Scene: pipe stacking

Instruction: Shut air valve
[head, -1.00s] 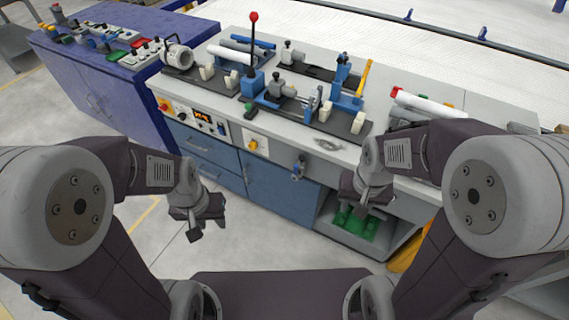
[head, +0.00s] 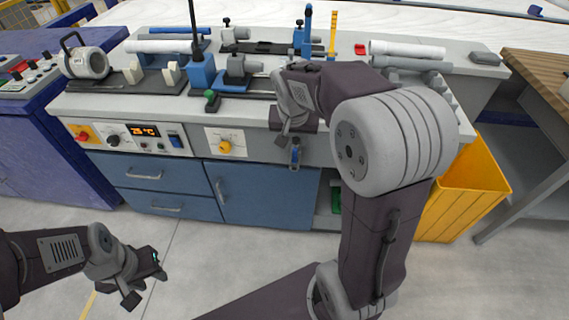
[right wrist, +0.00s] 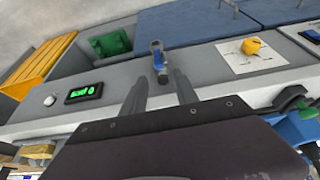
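The air valve (head: 295,153) is a small metal fitting with a blue handle on the front face of the workbench. It also shows in the right wrist view (right wrist: 158,60), just beyond and between my right fingertips. My right gripper (right wrist: 158,90) is open and empty, with its two dark fingers apart and not visibly touching the valve. In the head view my right gripper (head: 291,130) is just above and in front of the valve. My left gripper (head: 146,282) is open and empty, low over the floor, away from the bench.
A yellow knob on a white plate (head: 225,147) and a control panel with a 25 °C display (head: 145,132) are left of the valve. Pipes (head: 407,49) and clamps stand on the bench top. A yellow bin (head: 465,190) is at the right.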

